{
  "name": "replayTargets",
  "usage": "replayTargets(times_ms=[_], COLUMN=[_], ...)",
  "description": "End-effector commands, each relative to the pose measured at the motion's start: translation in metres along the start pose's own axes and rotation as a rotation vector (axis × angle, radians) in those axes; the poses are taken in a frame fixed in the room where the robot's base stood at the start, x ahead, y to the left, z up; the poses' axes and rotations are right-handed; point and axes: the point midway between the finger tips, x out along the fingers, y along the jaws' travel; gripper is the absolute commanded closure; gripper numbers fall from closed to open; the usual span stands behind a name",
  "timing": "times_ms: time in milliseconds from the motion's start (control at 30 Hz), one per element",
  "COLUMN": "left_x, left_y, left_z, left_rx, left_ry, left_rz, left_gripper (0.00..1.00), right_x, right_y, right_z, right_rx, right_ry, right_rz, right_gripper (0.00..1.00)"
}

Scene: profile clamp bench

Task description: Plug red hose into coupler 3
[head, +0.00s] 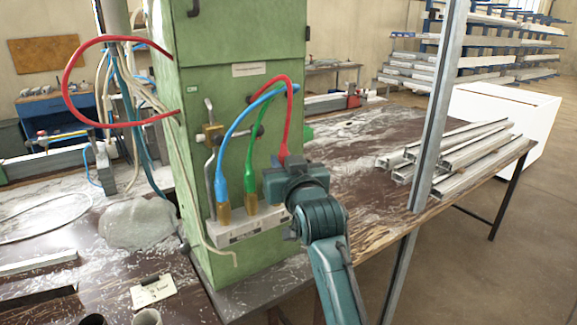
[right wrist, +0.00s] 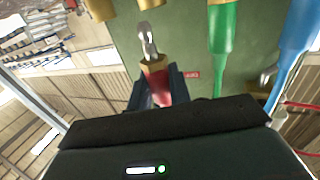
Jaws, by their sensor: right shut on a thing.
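My right gripper (head: 272,184) is shut on the end of the red hose (head: 289,105), in front of the green cabinet. In the right wrist view the red hose's plug (right wrist: 156,78), with a brass collar and bare metal tip, sits between the fingers. The tip points at a brass coupler (right wrist: 150,3) and looks a little apart from it. Another free brass coupler (right wrist: 100,9) is beside that one. The white coupler block (head: 236,234) is partly hidden by my gripper in the head view. My left gripper is not in view.
The blue hose (head: 221,178) and green hose (head: 250,178) sit in neighbouring brass couplers, close to my gripper. The green cabinet (head: 230,30) stands behind. A grey upright profile (head: 440,120) stands right of my arm. Metal profiles (head: 480,155) lie on the bench.

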Motion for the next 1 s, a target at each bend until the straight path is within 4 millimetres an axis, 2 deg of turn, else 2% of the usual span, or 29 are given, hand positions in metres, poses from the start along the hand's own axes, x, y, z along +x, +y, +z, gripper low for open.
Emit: replayTargets(times_ms=[633,1000], left_x=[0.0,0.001], left_y=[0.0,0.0], left_z=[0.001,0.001], left_rx=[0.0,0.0], left_ry=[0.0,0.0], left_rz=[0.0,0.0], left_gripper=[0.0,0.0], right_x=[0.03,0.034], right_y=[-0.012,-0.014], right_z=[0.002,0.0], right_rx=[-0.001,0.001], right_ry=[0.0,0.003], right_rz=[0.0,-0.001], right_gripper=[1.0,1.0])
